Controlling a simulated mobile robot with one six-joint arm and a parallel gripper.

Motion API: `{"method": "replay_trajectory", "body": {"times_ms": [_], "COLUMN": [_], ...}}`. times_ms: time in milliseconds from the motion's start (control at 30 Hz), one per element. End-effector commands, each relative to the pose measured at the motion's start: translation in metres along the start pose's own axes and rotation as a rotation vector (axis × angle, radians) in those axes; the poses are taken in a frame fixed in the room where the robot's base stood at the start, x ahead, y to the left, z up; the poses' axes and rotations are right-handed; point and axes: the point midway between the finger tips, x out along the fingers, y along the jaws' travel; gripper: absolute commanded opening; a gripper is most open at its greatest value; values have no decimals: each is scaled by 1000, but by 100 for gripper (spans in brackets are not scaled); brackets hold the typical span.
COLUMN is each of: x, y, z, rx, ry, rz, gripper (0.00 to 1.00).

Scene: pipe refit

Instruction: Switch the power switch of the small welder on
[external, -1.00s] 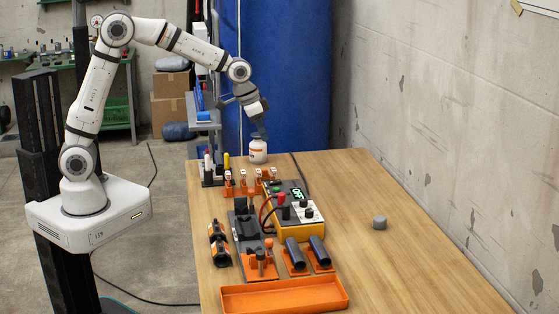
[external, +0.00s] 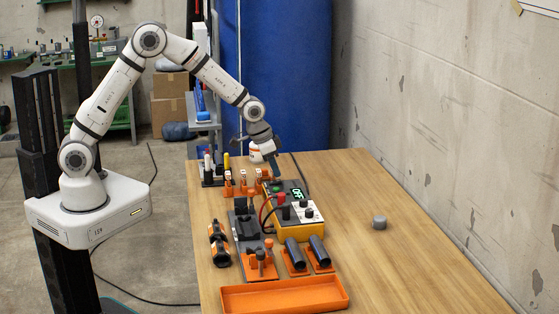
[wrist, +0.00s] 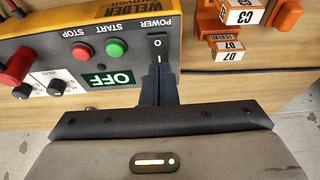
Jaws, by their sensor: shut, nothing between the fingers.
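The small welder (external: 312,231) is a yellow box with a dark and white top panel, standing on the wooden table. In the wrist view its panel (wrist: 70,58) appears upside down, with a green display (wrist: 111,79) reading OFF. The black power switch (wrist: 157,46), marked O and I, sits beside the green start button (wrist: 116,47) and the red stop button (wrist: 83,52). My gripper (wrist: 158,72) is shut and empty, its fingertips at the I end of the switch. I cannot tell whether they touch it. In the external view my gripper (external: 276,178) points down at the welder's far end.
Orange tagged clips (external: 243,183) stand left of the welder; some also show in the wrist view (wrist: 229,50). Red and black leads are plugged in at the welder's left. The table's right side is clear except a grey cylinder (external: 379,222).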

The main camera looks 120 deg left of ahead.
Motion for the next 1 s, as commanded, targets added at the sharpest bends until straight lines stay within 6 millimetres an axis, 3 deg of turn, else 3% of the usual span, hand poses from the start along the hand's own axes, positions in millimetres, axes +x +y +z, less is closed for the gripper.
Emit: {"method": "replay_trajectory", "body": {"times_ms": [200, 1000], "x": [12, 18], "y": [0, 0], "z": [3, 5], "rx": [0, 0], "ry": [0, -63], "rz": [0, 1], "gripper": [0, 0]}}
